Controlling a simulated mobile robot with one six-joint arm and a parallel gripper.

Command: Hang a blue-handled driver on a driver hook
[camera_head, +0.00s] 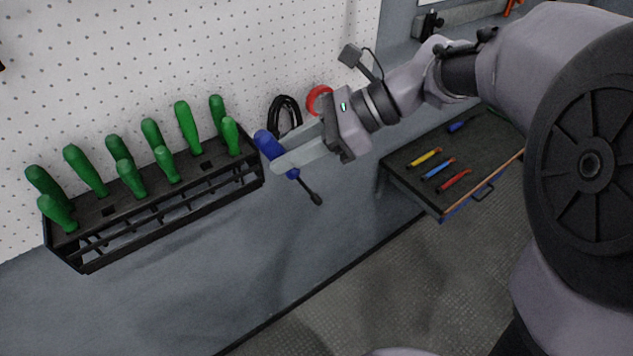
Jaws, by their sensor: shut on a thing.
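My gripper (284,158) is shut on a blue-handled driver (267,144). The driver is tilted, with its blue handle up and left and its dark shaft down and right, ending in a thicker dark tip. It hangs in the air just right of a black rack (160,222) on the pegboard wall. The rack holds several green-handled drivers (84,170) in two rows. Dark square gaps without a handle show in the rack's top (208,165). I cannot tell whether the held driver touches the rack's right end.
A black coiled cable (285,115) and a red roll (318,100) are behind my gripper. On the right, a dark tray (405,185) carries yellow, blue and red tools, and another blue-handled tool (457,127). The grey surface (230,270) below the rack is clear.

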